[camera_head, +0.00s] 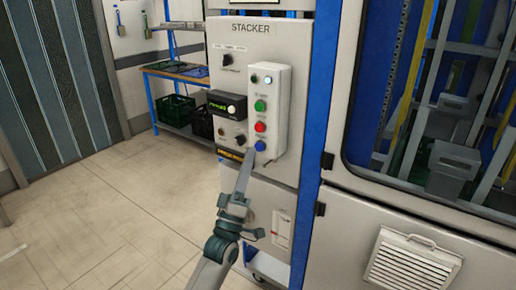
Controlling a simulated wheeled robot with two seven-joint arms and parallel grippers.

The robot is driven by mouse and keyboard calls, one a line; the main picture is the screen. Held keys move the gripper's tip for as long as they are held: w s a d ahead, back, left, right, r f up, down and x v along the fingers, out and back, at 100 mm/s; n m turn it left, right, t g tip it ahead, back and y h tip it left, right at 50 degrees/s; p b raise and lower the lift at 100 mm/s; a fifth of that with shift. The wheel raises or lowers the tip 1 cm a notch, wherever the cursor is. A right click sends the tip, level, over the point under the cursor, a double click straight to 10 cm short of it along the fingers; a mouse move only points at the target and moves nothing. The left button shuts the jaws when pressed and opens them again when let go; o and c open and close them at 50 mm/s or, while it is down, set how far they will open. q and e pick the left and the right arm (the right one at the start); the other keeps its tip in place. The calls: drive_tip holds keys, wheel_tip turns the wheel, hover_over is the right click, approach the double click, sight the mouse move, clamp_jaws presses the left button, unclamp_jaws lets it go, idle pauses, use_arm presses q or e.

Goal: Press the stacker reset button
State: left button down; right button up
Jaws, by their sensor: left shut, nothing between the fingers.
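The grey control cabinet labelled STACKER (226,45) stands in the middle of the view. A light button box (280,85) on its front carries a white button (267,79), a green button (260,105), a red button (260,127) and, lowest, a blue button (260,146). Their small labels are too blurred to read. My left gripper (248,155) is shut and empty, its arm coming up from below. Its tip is just below and left of the blue button, very close to it; I cannot tell whether they touch. My right gripper is not in view.
A small display (227,105) and dark knobs sit left of the button box. On the right is a large machine with a window and a vent (413,262). A blue shelf with dark crates (176,110) stands behind at left. The floor at left is clear.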

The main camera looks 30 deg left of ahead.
use_arm(q)
drive_tip(key=shift+w+d, duration=0.1)
drive_tip(key=shift+w, duration=0.75)
idle(1.5)
drive_tip(key=shift+s, duration=0.85)
drive_tip(key=s, duration=0.1)
drive_tip(key=s+p, duration=0.1)
drive_tip(key=s, duration=0.3)
drive_tip(key=shift+a, duration=0.25)
idle(0.5)
idle(0.6)
